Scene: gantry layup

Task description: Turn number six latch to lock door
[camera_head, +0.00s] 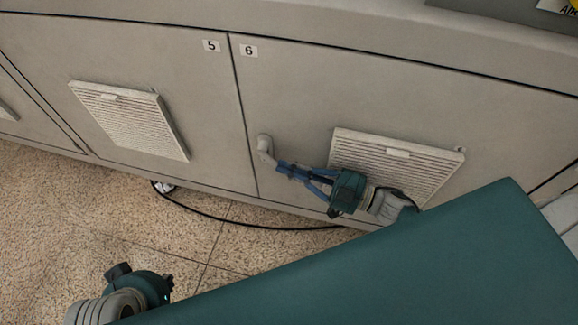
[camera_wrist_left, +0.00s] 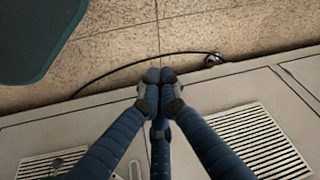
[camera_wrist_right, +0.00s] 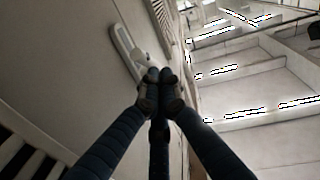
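Door six (camera_head: 300,100) is the panel under the label "6" (camera_head: 248,50); it looks flush with its neighbour. Its pale grey latch (camera_head: 264,145) sits near the door's left edge, its handle slanting down and slightly right. In the right wrist view the latch (camera_wrist_right: 124,42) is a long pale lever just beyond the fingertips. My right gripper (camera_head: 284,166) has its fingertips together beside the handle's lower end; I cannot tell whether they touch. My left gripper (camera_wrist_left: 160,75) has its fingertips together, empty, above floor and panels; its fingers are out of the head view.
Door five (camera_head: 190,70) stands left of the seam with a louvred vent (camera_head: 130,118). Door six's vent (camera_head: 400,160) lies behind my right wrist. A black cable (camera_head: 240,225) runs along the speckled floor (camera_head: 60,210). The floor at left is otherwise clear.

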